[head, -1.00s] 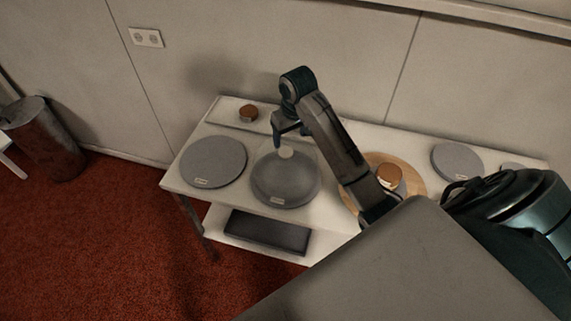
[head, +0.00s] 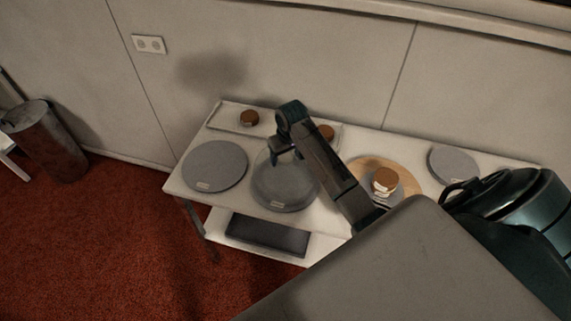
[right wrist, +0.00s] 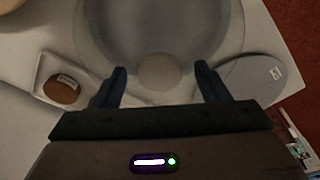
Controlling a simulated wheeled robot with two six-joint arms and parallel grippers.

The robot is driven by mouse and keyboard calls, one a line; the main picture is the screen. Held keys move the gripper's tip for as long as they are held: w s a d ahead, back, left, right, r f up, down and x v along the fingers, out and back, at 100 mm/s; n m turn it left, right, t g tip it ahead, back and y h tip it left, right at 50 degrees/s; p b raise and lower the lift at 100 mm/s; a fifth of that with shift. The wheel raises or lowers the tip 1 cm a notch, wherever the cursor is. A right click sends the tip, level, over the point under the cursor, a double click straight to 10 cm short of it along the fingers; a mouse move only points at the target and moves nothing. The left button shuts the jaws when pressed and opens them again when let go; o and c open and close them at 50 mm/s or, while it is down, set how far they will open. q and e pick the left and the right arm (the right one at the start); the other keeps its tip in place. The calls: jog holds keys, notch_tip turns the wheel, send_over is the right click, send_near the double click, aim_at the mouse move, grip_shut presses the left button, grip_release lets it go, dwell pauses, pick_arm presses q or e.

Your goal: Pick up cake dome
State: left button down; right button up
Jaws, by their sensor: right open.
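The cake dome (head: 282,187) is a clear, see-through cover standing over a grey round turntable on the table. In the right wrist view the dome (right wrist: 160,28) fills the top middle, and its pale round knob (right wrist: 160,72) lies between my finger tips. My right gripper (head: 281,156) is at the dome's top, pointing down, with its fingers spread. In the right wrist view the two dark fingers of my right gripper (right wrist: 161,82) stand apart on either side of the knob, with gaps showing. My left gripper is not in view.
A bare grey turntable (head: 215,166) stands left of the dome. Behind is a white tray (head: 228,119) with small brown cakes (head: 250,117). To the right are a wooden board (head: 408,179) with a cake and another grey disc (head: 454,164). The wall is close behind.

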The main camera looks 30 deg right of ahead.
jog(key=shift+w+f, duration=0.1)
jog(key=shift+f, duration=0.25)
jog(key=c, duration=1.4)
jog(key=shift+r, duration=0.15)
jog(key=shift+c, duration=0.2)
